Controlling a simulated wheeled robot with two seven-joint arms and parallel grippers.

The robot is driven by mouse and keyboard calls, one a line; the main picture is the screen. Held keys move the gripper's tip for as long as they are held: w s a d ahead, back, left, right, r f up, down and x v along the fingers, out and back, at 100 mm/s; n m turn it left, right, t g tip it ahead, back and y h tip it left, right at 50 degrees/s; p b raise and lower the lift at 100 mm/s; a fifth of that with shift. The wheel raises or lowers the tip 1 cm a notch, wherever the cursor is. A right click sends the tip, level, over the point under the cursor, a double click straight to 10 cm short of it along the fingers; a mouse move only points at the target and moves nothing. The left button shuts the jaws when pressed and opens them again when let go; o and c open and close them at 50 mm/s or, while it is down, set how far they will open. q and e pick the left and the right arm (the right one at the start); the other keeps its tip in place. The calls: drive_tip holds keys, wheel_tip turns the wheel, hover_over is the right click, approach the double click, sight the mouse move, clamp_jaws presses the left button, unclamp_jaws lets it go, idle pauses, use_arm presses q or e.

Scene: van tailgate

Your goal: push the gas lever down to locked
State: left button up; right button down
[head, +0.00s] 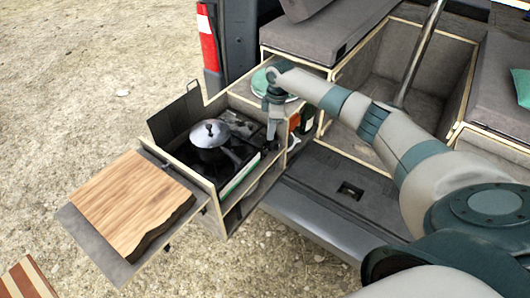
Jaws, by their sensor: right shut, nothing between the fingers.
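My right arm reaches in from the right. My right gripper (271,138) points down at the right end of the stove box, close beside the stove (247,155). It is shut and holds nothing. I cannot make out the gas lever clearly; the gripper and wrist cover part of this area. I cannot tell whether either is the lever, or whether the gripper touches anything. My left gripper is not in view.
A wooden board (133,203) lies on the pulled-out shelf at the left. A green round plate (262,82) is behind my gripper. An open grey bin (407,78) and the van floor (335,185) lie to the right.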

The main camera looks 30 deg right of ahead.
sight(268, 151)
drive_tip(key=shift+f, duration=0.1)
drive_tip(key=f+b, duration=0.6)
drive_tip(key=f, duration=0.1)
drive_tip(key=shift+w+a, duration=0.15)
drive_tip(key=shift+a, duration=0.15)
drive_tip(key=shift+r, duration=0.1)
idle(0.4)
wheel_tip(268, 151, down, 2)
drive_tip(key=shift+f+b, duration=0.2)
drive_tip(key=shift+b, duration=0.6)
drive_tip(key=shift+r, duration=0.15)
drive_tip(key=shift+s+d+r+p, duration=0.2)
drive_tip(key=shift+d+r+p, duration=0.2)
drive_tip(key=shift+p, duration=0.2)
drive_tip(key=shift+s+d+r+p, duration=0.1)
drive_tip(key=shift+s+d+p, duration=0.2)
drive_tip(key=shift+d, duration=0.2)
drive_tip(key=shift+s+d+r+p, duration=0.1)
drive_tip(key=shift+s+d+p, duration=0.15)
drive_tip(key=shift+d, duration=0.2)
